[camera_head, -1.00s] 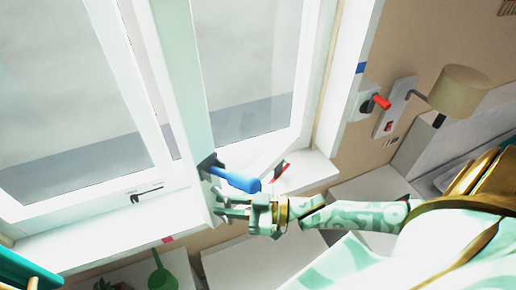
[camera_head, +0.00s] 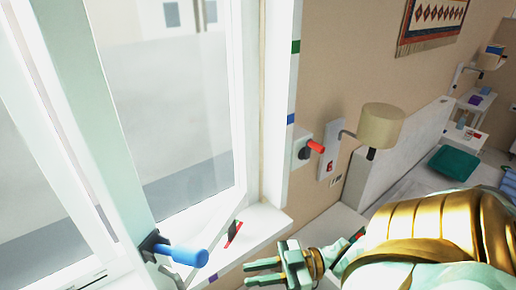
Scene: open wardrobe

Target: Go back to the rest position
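My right gripper (camera_head: 248,274) is at the bottom centre of the head view. Its two fingers point left with a gap between them, and nothing is held there. It is to the right of and below a blue handle (camera_head: 188,252) on the window frame, apart from it. The white window (camera_head: 105,130) fills the left side, its glass showing a pale grey outside. My golden and mint-green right arm comes in from the lower right. My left gripper does not show.
A red knob (camera_head: 315,147) sticks out of the wall near a beige lamp (camera_head: 381,127). The window sill (camera_head: 265,222) holds a small red and dark item (camera_head: 233,234). A bed with a teal pillow (camera_head: 456,163) is at the right. A patterned hanging (camera_head: 432,22) is on the wall.

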